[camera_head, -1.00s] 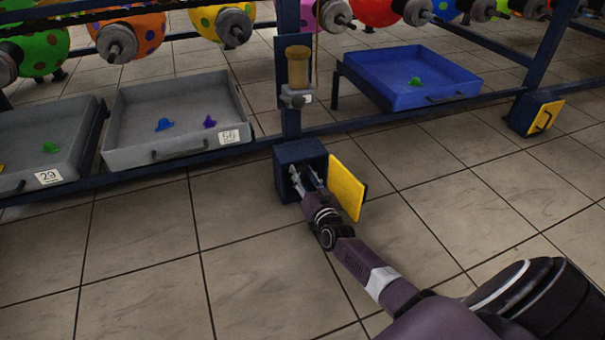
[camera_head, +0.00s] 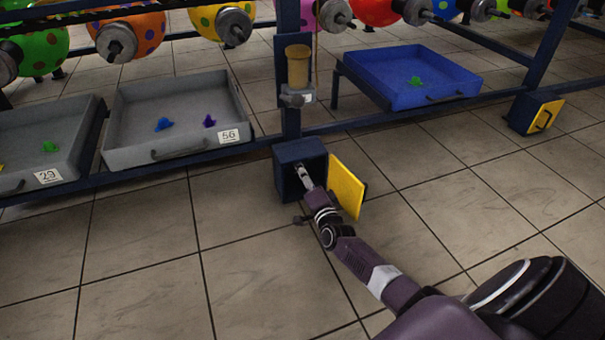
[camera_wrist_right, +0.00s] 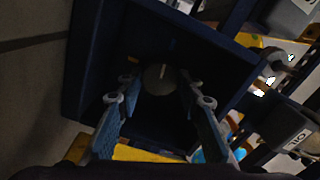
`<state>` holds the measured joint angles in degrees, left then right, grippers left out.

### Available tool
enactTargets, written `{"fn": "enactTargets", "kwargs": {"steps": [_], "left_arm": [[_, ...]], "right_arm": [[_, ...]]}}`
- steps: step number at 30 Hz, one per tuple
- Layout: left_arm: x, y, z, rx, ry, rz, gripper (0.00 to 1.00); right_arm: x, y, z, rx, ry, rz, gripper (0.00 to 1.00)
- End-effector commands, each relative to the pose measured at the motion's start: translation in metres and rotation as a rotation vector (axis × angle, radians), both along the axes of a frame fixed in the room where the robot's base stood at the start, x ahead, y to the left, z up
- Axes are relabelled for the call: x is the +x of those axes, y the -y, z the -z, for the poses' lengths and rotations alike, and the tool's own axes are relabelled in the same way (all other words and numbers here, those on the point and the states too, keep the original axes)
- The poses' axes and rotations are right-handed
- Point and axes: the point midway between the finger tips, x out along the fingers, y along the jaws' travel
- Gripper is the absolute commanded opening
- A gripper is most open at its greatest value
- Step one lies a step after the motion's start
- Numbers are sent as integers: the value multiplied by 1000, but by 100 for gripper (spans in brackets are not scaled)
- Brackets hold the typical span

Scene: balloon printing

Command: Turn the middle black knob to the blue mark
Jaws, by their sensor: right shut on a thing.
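A dark blue box (camera_head: 286,180) hangs low on the frame post with its yellow door (camera_head: 346,187) swung open. My right gripper (camera_head: 302,170) reaches inside it. In the right wrist view, a round dark knob (camera_wrist_right: 158,80) with a pale pointer line sits between the fingertips of the right gripper (camera_wrist_right: 160,92), which is shut on it. A small orange mark (camera_wrist_right: 133,60) shows at the upper left of the knob. I cannot make out a blue mark or other knobs in the dark box. My left gripper is not in view.
Grey trays (camera_head: 240,106) with small coloured pieces stand at left. A blue tray (camera_head: 455,82) is at the back right. Another box with a yellow door (camera_head: 545,116) is at far right. The tiled floor in front is clear.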

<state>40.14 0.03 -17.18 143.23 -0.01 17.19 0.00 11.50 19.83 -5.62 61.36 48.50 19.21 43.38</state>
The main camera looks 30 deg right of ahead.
Motion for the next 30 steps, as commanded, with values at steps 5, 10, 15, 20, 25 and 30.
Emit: {"fn": "enactTargets", "kwargs": {"steps": [5,10,15,20,25,30], "left_arm": [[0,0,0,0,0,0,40],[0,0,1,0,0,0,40],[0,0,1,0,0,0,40],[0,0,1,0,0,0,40],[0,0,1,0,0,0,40],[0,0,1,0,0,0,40]], "right_arm": [[0,1,1,90,20,2,10],[0,1,1,140,32,2,10],[-1,1,1,161,37,2,10],[-1,1,1,166,38,2,10],[-1,1,1,165,38,2,10],[-1,1,1,165,38,2,46]]}}
